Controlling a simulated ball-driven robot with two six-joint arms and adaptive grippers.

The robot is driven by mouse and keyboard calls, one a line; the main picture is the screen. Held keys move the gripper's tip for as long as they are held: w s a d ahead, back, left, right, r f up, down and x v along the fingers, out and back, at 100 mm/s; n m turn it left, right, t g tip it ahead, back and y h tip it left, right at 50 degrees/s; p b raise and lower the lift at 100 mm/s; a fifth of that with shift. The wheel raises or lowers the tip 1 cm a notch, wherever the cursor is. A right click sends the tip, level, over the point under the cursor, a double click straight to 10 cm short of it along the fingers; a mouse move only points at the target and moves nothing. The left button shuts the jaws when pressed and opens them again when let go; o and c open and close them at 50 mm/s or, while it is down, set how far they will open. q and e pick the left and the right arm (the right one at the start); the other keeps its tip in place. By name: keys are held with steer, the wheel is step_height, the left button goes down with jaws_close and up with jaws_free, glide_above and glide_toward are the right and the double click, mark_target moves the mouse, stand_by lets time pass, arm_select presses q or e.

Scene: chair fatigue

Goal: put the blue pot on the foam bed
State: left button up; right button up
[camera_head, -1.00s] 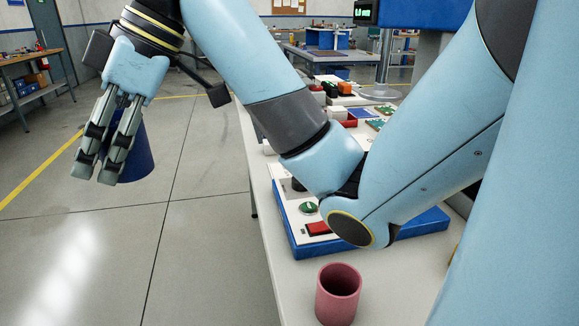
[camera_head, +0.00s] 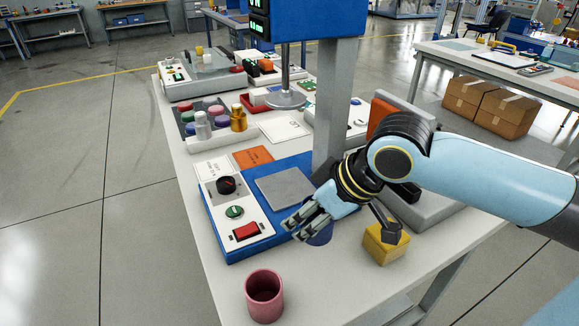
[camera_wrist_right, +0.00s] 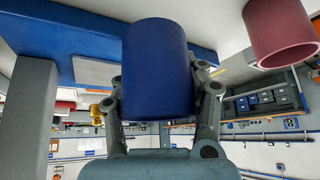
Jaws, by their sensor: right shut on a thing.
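The blue pot (camera_head: 321,237) is held in my right gripper (camera_head: 297,229), low near the front right edge of the blue base. The fingers partly hide it in the head view. In the right wrist view the blue pot (camera_wrist_right: 158,70) fills the space between the two fingers (camera_wrist_right: 165,105). A flat grey square pad (camera_head: 284,190) lies on the blue base, just behind the gripper; I cannot tell for certain that it is the foam bed. The gap between pot and surface is unclear. My left gripper is out of view.
A pink pot (camera_head: 264,297) stands at the table's front edge. A yellow block (camera_head: 386,245) is close right of my gripper. A control panel (camera_head: 235,212) with a red switch lies left of the pad. A grey post (camera_head: 337,100) rises behind. Bare table lies in front.

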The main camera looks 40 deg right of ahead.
mark_target(270, 180)
steer(key=shift+s+d+f+m+p, duration=0.2)
steer(key=shift+s+d, duration=0.1)
steer(key=shift+s, duration=0.35)
steer(key=shift+s+d+f+m+p, duration=0.15)
steer(key=shift+s+d, duration=0.15)
steer(key=shift+s, duration=0.3)
steer(key=w+d, duration=0.1)
steer(key=w, duration=0.3)
steer(key=w+d, duration=0.1)
steer(key=w, duration=0.3)
steer(key=w+d, duration=0.2)
steer(key=w, duration=0.2)
steer(key=shift+w+p, duration=0.15)
steer(key=shift+p, duration=0.15)
steer(key=w, duration=0.2)
steer(key=w+d, duration=0.1)
steer(key=w, duration=0.1)
steer(key=shift+w+d, duration=0.1)
steer(key=shift+d, duration=0.05)
steer(key=shift+w+f, duration=0.2)
steer(key=shift+f, duration=0.05)
steer(key=shift+f+p, duration=0.15)
steer(key=shift+p, duration=0.2)
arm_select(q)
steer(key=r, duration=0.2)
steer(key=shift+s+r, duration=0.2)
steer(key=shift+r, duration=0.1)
arm_select(e)
steer(key=shift+s, duration=0.1)
